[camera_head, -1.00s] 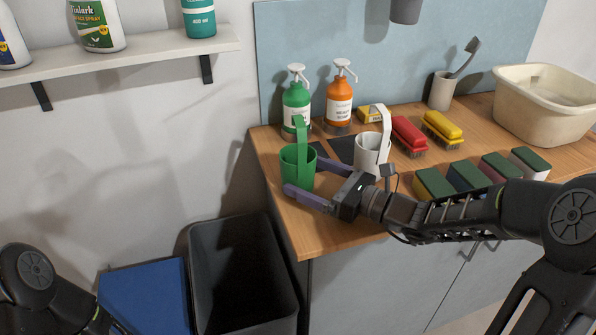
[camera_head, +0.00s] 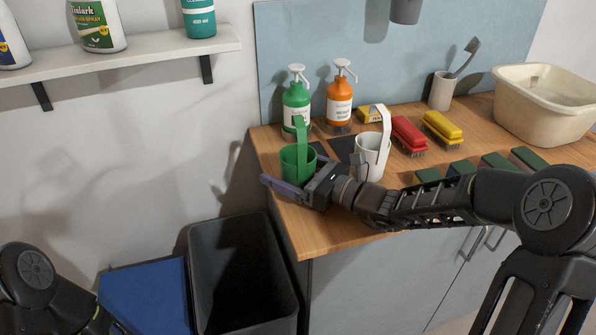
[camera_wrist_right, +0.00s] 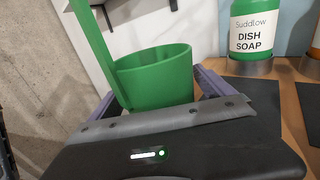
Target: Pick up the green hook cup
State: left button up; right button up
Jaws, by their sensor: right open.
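The green hook cup (camera_head: 297,165) stands upright near the left end of the wooden counter, its tall hook handle rising above the rim. It also shows close up in the right wrist view (camera_wrist_right: 160,80). My right gripper (camera_head: 288,174) is open around the cup, with a purple finger on either side. In the right wrist view the gripper (camera_wrist_right: 155,95) has the cup between its fingers, and the cup's lower part is hidden by the gripper body. In the head view the near finger hides part of the cup's base. My left gripper is out of view; only part of that arm shows at lower left.
A white hook cup (camera_head: 370,158) stands close to the right of my right gripper. Behind are a green soap bottle (camera_head: 296,103) and an orange bottle (camera_head: 339,101). Red (camera_head: 408,134) and yellow (camera_head: 441,127) brushes and sponges lie right. A dark bin (camera_head: 243,275) stands below the counter's left edge.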

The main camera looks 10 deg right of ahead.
jog(key=shift+c, duration=0.2)
jog(key=c, duration=1.4)
notch_tip(320, 180, up, 10)
jog(key=shift+r+p, duration=0.1)
jog(key=shift+p, duration=0.35)
